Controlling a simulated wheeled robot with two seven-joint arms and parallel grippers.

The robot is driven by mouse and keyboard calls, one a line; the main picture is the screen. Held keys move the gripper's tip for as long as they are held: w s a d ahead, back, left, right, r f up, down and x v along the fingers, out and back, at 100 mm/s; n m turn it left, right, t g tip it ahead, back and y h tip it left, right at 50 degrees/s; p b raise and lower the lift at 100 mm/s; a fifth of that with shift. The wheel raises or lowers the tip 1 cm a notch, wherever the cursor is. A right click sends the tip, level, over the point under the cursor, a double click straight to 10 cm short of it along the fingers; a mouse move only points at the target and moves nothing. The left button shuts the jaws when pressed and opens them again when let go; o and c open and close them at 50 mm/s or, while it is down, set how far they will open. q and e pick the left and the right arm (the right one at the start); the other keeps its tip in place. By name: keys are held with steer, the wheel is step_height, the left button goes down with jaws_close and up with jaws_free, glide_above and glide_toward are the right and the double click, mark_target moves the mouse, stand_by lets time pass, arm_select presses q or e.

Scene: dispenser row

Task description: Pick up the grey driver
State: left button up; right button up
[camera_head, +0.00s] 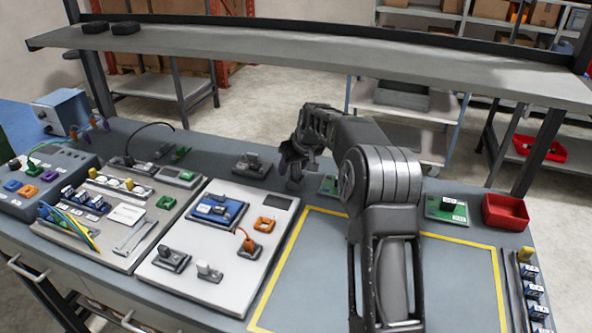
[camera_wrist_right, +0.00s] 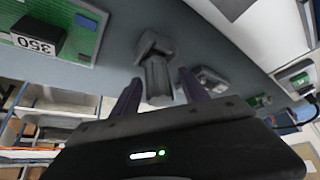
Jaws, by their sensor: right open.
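My right gripper (camera_head: 290,158) reaches over the back part of the bench in the head view. In the right wrist view its two dark purple fingers (camera_wrist_right: 160,92) are apart, with no object clamped. A grey block-like piece (camera_wrist_right: 156,78), which looks like the grey driver, stands between and just beyond the fingertips there. In the head view the driver (camera_head: 293,185) shows just below the gripper, partly covered by it. I cannot tell whether a finger touches it. My left gripper is not in view.
A grey fixture (camera_head: 252,164) stands left of the gripper. A green board (camera_head: 446,208) and a red bin (camera_head: 505,212) are at right. White and grey panels with small devices fill the left. A raised shelf (camera_head: 300,62) runs above the back. The yellow-taped area (camera_head: 310,270) looks mostly clear.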

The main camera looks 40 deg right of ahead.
steer(key=shift+c, duration=0.2)
jaws_close()
stand_by(0.5)
